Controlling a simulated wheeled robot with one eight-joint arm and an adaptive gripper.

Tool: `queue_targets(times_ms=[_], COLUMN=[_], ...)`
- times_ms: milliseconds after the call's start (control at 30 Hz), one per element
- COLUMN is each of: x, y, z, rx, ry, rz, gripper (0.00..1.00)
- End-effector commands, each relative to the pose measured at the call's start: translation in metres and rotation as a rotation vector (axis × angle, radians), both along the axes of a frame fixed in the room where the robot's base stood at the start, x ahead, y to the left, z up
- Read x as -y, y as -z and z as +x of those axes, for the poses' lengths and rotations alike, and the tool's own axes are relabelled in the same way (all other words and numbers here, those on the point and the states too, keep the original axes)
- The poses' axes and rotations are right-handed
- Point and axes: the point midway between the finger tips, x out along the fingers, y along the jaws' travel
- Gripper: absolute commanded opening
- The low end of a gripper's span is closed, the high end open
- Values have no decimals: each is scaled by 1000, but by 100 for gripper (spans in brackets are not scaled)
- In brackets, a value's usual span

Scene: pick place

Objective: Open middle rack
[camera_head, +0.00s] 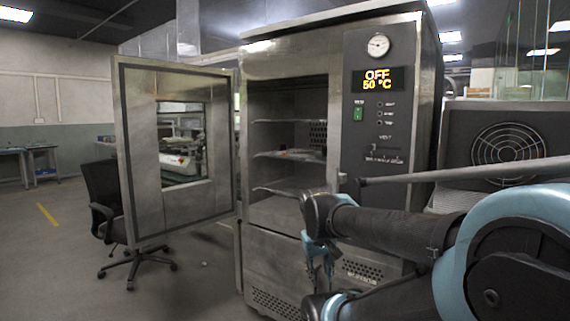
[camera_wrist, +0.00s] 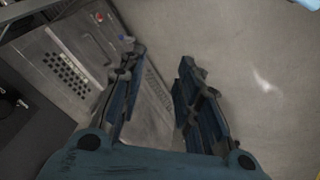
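The oven (camera_head: 340,60) stands in the middle with its door (camera_head: 135,150) swung wide open to the left. Inside are several metal racks. The middle rack (camera_head: 275,155) is level inside the chamber, with small items lying on it toward its right. The upper rack (camera_head: 285,121) and the lower rack (camera_head: 285,187) sit above and below it. My gripper (camera_head: 320,270) hangs in front of the oven's lower right front, below the racks and apart from them. In the wrist view my gripper's two fingers (camera_wrist: 160,95) are spread with nothing between them. No rack is clear in the wrist view.
A control panel (camera_head: 385,110) reads OFF and 50 °C. An office chair (camera_head: 105,205) stands behind the open door. A unit with a round fan grille (camera_head: 508,153) is at the right. The floor (camera_head: 60,265) at the left front is clear.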

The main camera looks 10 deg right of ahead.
Motion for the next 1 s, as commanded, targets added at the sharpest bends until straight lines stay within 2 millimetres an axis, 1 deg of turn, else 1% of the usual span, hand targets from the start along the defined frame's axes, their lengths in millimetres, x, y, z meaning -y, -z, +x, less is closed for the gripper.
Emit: queue_targets(times_ms=[33, 167, 300, 367, 533, 667, 700, 767, 800, 867, 1000], x=[4, 15, 23, 25, 26, 22, 19, 15, 11, 4, -15], y=[-12, -42, -72, -85, -121, -147, -155, -166, -174, -185, -209], z=[14, 50, 92, 111, 167, 211, 225, 245, 259, 280, 328], rx=[6, 23, 44, 55, 90, 118, 127, 141, 152, 168, 207], ry=[-19, -61, -107, -127, -182, -223, -237, -257, -269, -289, -334], rz=[-36, -139, -250, -297, -429, -529, -560, -606, -637, -682, -790], gripper=[31, 31, 31, 31, 31, 31, 31, 31, 31, 31, 31])
